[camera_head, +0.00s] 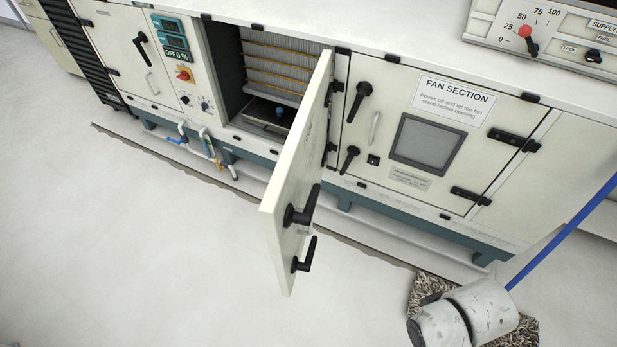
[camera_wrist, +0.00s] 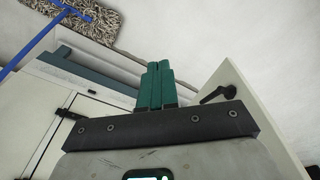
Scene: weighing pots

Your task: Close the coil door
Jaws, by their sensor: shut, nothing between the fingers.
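The coil door (camera_head: 298,160) is a cream panel standing wide open, swung out from the cabinet front. It is hinged on its right side, beside the fan section. Two black handles (camera_head: 301,206) sit near its free edge. In the wrist view the door (camera_wrist: 232,84) and one handle (camera_wrist: 218,93) show right of my gripper. My gripper (camera_wrist: 155,66) has green fingers, shut and empty, with a visible gap to the door. It is outside the head view. The open coil compartment (camera_head: 275,65) shows finned coil rows and a tray low inside.
The closed fan section door (camera_head: 428,143) with a window and handles is right of the coil door. A mop head (camera_head: 425,288) lies on the floor at lower right, its blue handle (camera_head: 570,225) slanting up. Floor (camera_head: 130,250) left of the door is clear.

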